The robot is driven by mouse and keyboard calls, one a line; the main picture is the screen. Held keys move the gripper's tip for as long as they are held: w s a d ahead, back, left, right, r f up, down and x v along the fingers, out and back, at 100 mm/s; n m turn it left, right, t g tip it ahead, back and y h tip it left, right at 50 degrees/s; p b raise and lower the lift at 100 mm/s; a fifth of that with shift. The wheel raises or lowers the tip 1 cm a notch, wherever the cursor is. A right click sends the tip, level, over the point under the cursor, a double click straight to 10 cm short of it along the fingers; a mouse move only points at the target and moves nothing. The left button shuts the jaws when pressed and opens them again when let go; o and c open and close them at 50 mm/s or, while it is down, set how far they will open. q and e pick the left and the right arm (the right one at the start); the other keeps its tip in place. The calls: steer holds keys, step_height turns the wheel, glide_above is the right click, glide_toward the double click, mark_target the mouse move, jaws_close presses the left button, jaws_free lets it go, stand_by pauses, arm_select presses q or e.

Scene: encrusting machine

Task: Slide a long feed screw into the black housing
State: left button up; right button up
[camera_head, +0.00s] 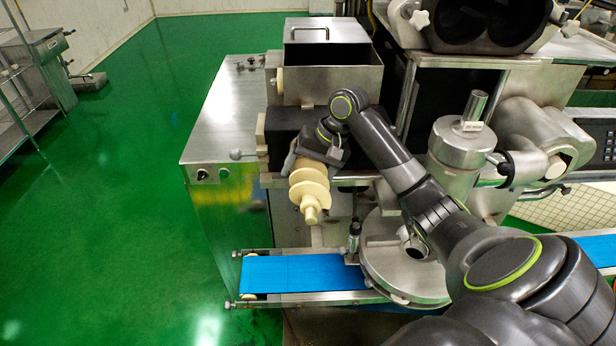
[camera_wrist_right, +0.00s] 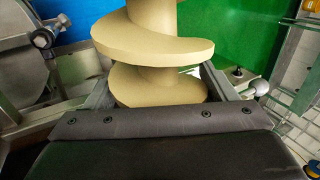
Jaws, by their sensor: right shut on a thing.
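The cream feed screw (camera_head: 310,183) is at the front of the black housing (camera_head: 282,124), with its thick spiral and narrow end pointing toward me and slightly down. My right gripper (camera_head: 319,150) is shut on the screw from above, close to the housing's front. The gripper hides the screw's far end, so I cannot tell whether any of it is inside the housing. In the right wrist view the screw (camera_wrist_right: 152,40) lies between the two fingers of my right gripper (camera_wrist_right: 157,88). My left gripper is not in view.
A steel hopper (camera_head: 332,82) stands above the housing. A blue conveyor belt (camera_head: 300,273) and a round steel turntable (camera_head: 392,262) lie below. A steel cylinder (camera_head: 461,142) stands right of my right forearm. Green floor (camera_head: 110,220) is open at left.

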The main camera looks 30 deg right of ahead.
steer(key=shift+w+d, duration=0.45)
steer(key=shift+w, duration=0.35)
steer(key=shift+w+d, duration=0.45)
steer(key=shift+w, duration=0.3)
steer(key=shift+s, duration=0.1)
steer(key=o, duration=1.3)
steer(key=shift+o, duration=0.2)
steer(key=shift+r, duration=0.1)
steer(key=shift+v, duration=3.7)
